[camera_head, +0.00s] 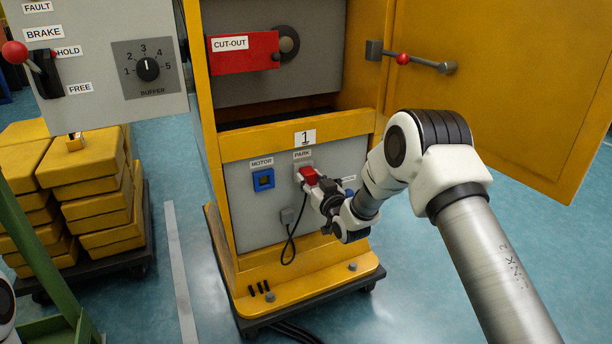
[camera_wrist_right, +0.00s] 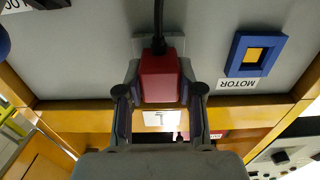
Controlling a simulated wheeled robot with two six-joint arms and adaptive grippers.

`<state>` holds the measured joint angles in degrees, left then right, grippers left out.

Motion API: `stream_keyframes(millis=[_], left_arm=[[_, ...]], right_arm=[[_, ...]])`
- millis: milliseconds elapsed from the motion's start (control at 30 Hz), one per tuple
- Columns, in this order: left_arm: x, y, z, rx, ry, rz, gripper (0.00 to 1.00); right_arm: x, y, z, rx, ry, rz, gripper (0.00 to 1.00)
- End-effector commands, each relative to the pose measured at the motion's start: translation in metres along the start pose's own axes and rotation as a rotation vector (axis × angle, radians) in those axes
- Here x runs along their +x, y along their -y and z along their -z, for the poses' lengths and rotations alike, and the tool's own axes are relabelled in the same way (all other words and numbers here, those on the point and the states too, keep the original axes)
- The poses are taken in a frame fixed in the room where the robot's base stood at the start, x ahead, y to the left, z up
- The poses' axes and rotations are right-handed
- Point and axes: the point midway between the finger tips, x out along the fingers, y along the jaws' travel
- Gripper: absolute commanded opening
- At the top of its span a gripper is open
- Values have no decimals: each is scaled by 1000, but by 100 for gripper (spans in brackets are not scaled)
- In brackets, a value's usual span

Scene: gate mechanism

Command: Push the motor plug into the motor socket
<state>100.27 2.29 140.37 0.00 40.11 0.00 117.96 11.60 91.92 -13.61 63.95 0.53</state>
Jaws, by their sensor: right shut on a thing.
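The red motor plug (camera_head: 308,175) is at the grey park socket (camera_head: 303,166), under the PARK label on the cabinet's grey panel. In the right wrist view the red plug (camera_wrist_right: 160,78) sits between the two fingers of my right gripper (camera_wrist_right: 160,92), with a black cable running from it. My right gripper (camera_head: 316,184) is shut on the plug. I cannot tell how deep the plug sits in the park socket. The blue motor socket (camera_head: 263,180) with a yellow centre is to the left, under the MOTOR label, and is empty. It also shows in the wrist view (camera_wrist_right: 255,54). My left gripper is out of view.
The plug's black cable (camera_head: 292,243) hangs below it in front of the panel. The yellow cabinet door (camera_head: 490,80) stands open at the right. A grey control box (camera_head: 95,60) hangs at upper left, above stacked yellow blocks (camera_head: 105,210). The panel between both sockets is clear.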

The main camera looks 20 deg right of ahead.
Motion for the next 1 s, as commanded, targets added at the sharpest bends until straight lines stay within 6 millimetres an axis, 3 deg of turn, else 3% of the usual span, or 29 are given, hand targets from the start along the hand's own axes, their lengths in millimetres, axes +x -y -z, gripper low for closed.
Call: stream_keyframes(millis=[367, 1000], left_arm=[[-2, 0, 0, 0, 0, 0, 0], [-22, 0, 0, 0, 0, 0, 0]], right_arm=[[-4, 0, 0, 0, 0, 0, 0], [-46, 0, 1, 0, 0, 0, 0]])
